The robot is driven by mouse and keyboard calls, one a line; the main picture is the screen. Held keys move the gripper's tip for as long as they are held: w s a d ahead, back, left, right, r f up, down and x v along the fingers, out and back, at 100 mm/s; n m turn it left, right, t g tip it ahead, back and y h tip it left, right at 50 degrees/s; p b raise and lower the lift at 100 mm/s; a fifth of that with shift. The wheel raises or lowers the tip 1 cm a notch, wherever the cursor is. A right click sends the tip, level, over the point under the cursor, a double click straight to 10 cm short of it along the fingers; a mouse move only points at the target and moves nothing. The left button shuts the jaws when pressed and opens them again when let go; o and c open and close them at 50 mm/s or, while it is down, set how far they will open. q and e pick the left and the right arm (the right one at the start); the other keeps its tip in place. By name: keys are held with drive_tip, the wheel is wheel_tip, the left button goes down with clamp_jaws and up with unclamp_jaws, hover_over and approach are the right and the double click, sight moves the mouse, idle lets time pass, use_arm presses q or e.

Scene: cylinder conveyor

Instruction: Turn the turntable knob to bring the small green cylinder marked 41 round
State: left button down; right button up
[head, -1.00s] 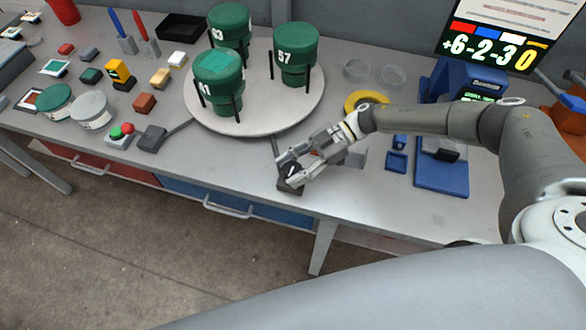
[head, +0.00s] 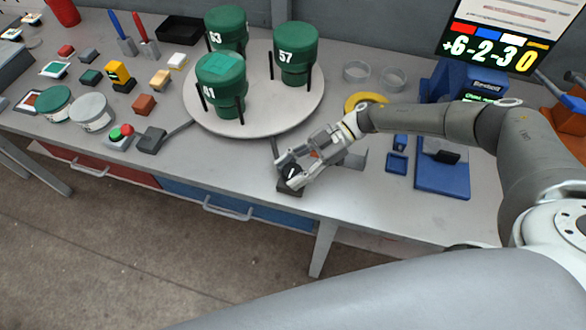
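The round white turntable (head: 260,118) carries three green cylinders held by black posts. The cylinder marked 41 (head: 221,86) stands at the front left, with a lighter green square on its top. The cylinder marked 63 (head: 227,27) is at the back left and the one marked 57 (head: 296,54) at the right. My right gripper (head: 287,172) is at the dark knob (head: 289,188) on the table's front edge, its fingers around the knob's top. The fingers partly hide the knob, and whether they grip it is unclear. My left gripper is out of view.
A box with red and green buttons (head: 121,135) and a dark grey block (head: 151,140) sit left of the knob. A blue stand (head: 442,176) and a yellow ring (head: 366,101) are to the right.

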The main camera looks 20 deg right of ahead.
drive_tip(key=o, duration=0.3)
drive_tip(key=shift+a, duration=0.1)
drive_tip(key=v, duration=1.2)
drive_tip(key=shift+r, duration=0.1)
